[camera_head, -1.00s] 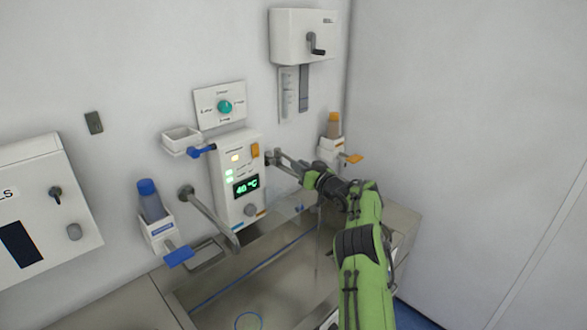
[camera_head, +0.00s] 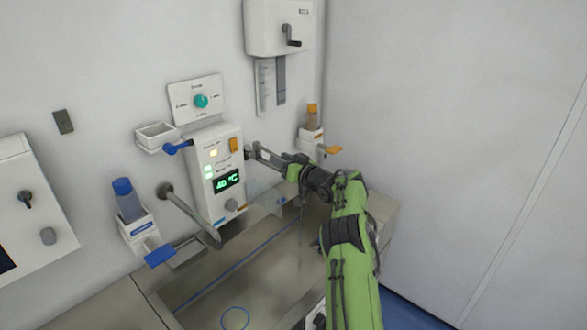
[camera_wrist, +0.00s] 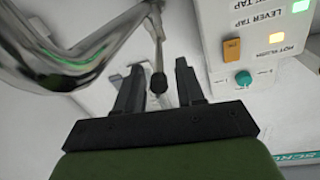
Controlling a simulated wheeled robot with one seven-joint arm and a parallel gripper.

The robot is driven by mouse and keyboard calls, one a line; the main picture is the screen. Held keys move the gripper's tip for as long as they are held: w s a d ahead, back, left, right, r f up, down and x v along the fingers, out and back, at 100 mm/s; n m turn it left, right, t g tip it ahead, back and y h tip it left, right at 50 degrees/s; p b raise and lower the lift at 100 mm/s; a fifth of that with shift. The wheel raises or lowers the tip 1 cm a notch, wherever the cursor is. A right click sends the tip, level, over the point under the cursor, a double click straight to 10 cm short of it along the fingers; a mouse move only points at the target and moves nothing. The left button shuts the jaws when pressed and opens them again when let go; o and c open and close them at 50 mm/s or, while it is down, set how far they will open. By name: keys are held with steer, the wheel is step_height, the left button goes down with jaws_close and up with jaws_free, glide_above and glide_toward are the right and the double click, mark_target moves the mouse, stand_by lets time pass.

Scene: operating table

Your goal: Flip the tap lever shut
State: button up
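The tap lever (camera_wrist: 158,76) is a thin rod with a dark knob, hanging down in the wrist view beside a shiny chrome tap pipe (camera_wrist: 75,60). My gripper (camera_wrist: 159,66) has its two dark fingers apart, one on each side of the knob in the picture. A gap shows on both sides, so it is not closed on the lever. I cannot tell how deep the knob lies between the fingers. In the head view, my gripper (camera_head: 284,166) is at the tap arm (camera_head: 265,155) right of the white control panel (camera_head: 205,190), and the lever is too small to make out.
The steel sink (camera_head: 250,270) lies below. A second spout (camera_head: 190,213) is left of the panel. A blue-capped bottle (camera_head: 127,203) and an orange-capped bottle (camera_head: 312,118) stand in wall holders at either side. A white dispenser (camera_head: 278,27) hangs above.

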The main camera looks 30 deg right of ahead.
steer(key=s+d+b, duration=0.2)
steer(key=s+b, duration=0.2)
steer(key=s, duration=1)
steer(key=shift+s+d+b, duration=0.35)
steer(key=shift+s+b, duration=0.05)
steer(key=shift+r, duration=0.1)
